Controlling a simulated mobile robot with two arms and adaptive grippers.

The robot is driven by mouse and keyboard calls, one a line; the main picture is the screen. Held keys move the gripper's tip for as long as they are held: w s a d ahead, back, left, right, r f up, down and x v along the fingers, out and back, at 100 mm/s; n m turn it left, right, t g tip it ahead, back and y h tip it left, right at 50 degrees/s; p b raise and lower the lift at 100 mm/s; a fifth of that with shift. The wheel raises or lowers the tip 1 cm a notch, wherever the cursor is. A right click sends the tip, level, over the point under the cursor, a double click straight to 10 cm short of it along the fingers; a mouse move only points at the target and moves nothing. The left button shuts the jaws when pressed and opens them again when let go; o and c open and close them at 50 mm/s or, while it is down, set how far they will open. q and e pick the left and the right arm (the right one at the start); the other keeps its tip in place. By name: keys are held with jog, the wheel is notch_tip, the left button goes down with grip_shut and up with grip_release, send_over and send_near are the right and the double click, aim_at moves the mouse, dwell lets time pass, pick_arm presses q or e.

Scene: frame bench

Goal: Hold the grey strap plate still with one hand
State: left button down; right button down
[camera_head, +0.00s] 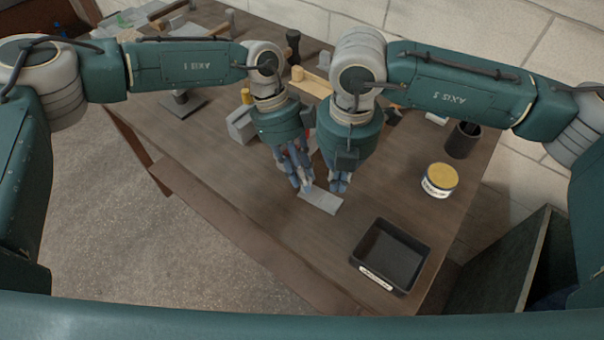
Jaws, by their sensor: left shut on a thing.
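The grey strap plate (322,201) lies on the wooden bench in the middle of the camera_head view, a flat light piece. My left gripper (303,187) points down at its upper left end and is shut on it. My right gripper (338,187) points down close beside the left one, just above or at the plate's upper right edge. Its fingers look close together, but I cannot tell whether they are shut or touch the plate. The grippers hide part of the plate's far end.
A black tray (418,246) with a label sits at the front right. A yellow-topped tin (439,181) and a dark cup (463,140) stand on the right. A grey block (240,125) is left of the grippers. Tools lie at the back. The bench's front left is clear.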

pick_arm(q)
jog(key=shift+a+f, duration=0.1)
jog(key=shift+f, duration=0.05)
jog(key=c, duration=1.4)
grip_release()
jog(key=shift+w, duration=0.15)
jog(key=shift+c, duration=0.2)
jog(key=v, duration=1.2)
